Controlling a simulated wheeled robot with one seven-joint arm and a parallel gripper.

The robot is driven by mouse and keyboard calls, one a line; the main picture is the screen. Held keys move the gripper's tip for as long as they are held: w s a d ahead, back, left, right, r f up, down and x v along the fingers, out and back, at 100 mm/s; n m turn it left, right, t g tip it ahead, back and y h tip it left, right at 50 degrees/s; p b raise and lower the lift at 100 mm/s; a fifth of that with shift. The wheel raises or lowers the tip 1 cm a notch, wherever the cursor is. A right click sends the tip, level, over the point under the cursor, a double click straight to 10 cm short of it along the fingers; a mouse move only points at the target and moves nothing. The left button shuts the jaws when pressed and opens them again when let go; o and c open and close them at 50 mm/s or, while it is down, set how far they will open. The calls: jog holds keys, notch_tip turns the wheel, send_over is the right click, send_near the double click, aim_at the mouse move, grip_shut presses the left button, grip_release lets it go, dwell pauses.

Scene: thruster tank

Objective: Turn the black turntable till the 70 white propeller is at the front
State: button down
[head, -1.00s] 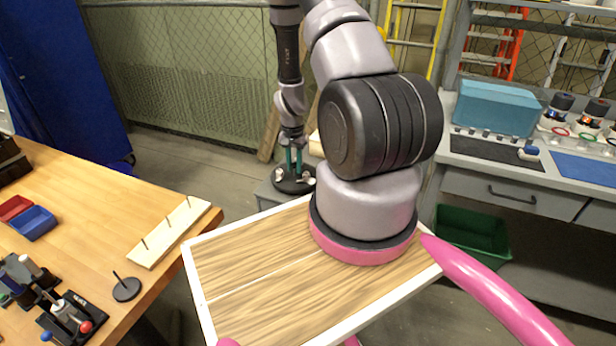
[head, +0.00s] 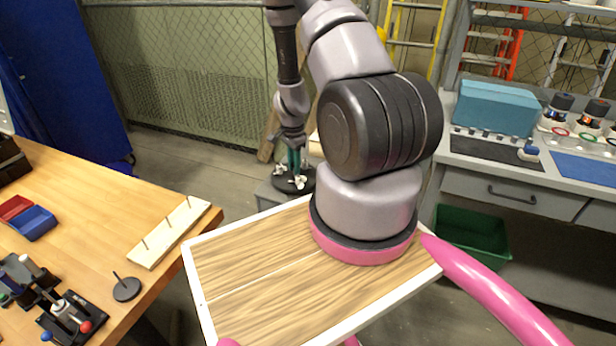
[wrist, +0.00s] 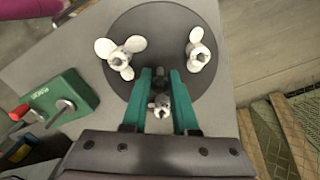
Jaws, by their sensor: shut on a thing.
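The black turntable (wrist: 150,22) fills the middle of the wrist view and lies on a grey surface. White propellers stand on it: one at left (wrist: 120,55), one at right (wrist: 197,50), and one low between my fingers (wrist: 160,105), partly hidden. No number is readable on any of them. My gripper (wrist: 160,74), with teal fingers, is shut on a dark central knob (wrist: 160,82) of the turntable. In the head view the turntable (head: 284,186) is small, beyond my arm, with my gripper (head: 294,168) pointing down at it.
A green block device (wrist: 62,102) with a lever stands left of the turntable in the wrist view. Wooden planks (wrist: 265,135) lie at the lower right. In the head view a wooden workbench (head: 90,200) is left and a grey bench (head: 500,165) right.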

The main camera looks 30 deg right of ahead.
jog(key=m, duration=0.3)
jog(key=shift+m, duration=0.4)
jog(key=m, duration=0.6)
jog(key=shift+m, duration=0.3)
jog(key=m, duration=0.3)
jog(key=c, duration=0.8)
grip_release()
jog(key=shift+o, duration=0.2)
jog(key=shift+r, duration=4.5)
